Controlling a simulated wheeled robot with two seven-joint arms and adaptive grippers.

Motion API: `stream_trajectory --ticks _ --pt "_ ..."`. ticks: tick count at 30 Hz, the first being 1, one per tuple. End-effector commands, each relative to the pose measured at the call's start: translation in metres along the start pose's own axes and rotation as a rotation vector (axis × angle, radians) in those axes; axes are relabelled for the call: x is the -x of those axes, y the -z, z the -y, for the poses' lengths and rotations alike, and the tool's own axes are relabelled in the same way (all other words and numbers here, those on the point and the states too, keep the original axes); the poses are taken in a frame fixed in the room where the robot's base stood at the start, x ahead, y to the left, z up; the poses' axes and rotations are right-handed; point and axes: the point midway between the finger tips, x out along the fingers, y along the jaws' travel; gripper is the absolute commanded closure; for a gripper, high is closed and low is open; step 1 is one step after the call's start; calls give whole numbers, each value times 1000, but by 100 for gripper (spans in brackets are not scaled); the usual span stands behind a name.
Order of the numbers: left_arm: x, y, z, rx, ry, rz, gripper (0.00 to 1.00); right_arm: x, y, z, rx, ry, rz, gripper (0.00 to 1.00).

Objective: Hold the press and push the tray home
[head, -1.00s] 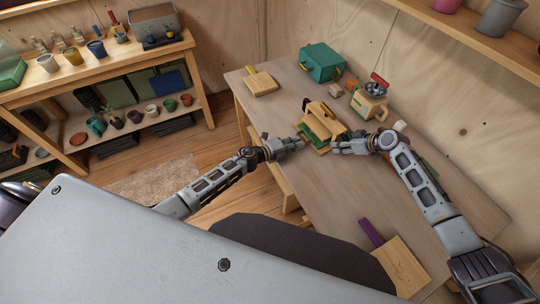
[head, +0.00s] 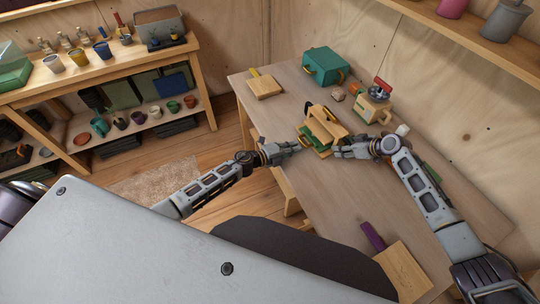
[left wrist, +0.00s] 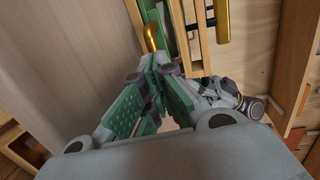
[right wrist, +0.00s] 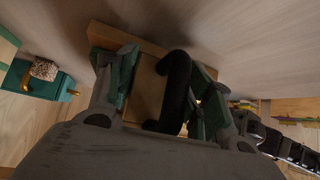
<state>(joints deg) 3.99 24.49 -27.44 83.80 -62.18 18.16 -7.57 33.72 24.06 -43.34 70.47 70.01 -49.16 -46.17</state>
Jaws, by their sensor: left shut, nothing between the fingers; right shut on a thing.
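The press (head: 326,122) is a wooden block with green parts on the table. In the right wrist view its wooden body (right wrist: 147,92) and a dark curved handle (right wrist: 178,85) lie between the fingers of my right gripper (right wrist: 160,82), which is shut on it. My right gripper (head: 338,149) is at the press's right side in the head view. My left gripper (head: 298,147) is shut and empty at the left side. In the left wrist view its fingertips (left wrist: 156,65) are close to a brass handle (left wrist: 151,38) beside a green strip, apparently the tray; contact is unclear.
A teal box (head: 325,66), a wooden grinder-like box (head: 371,106) and a small board (head: 265,87) stand towards the table's back. A purple-handled item (head: 373,236) and a board (head: 404,270) lie at the front. The table (head: 345,205) is clear between.

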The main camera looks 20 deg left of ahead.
Motion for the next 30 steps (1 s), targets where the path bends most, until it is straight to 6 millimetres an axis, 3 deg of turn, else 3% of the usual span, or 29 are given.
stream_trajectory --ticks 30 --pt "100 0 -2 0 -3 -1 100 1 -2 -3 -1 -6 3 77"
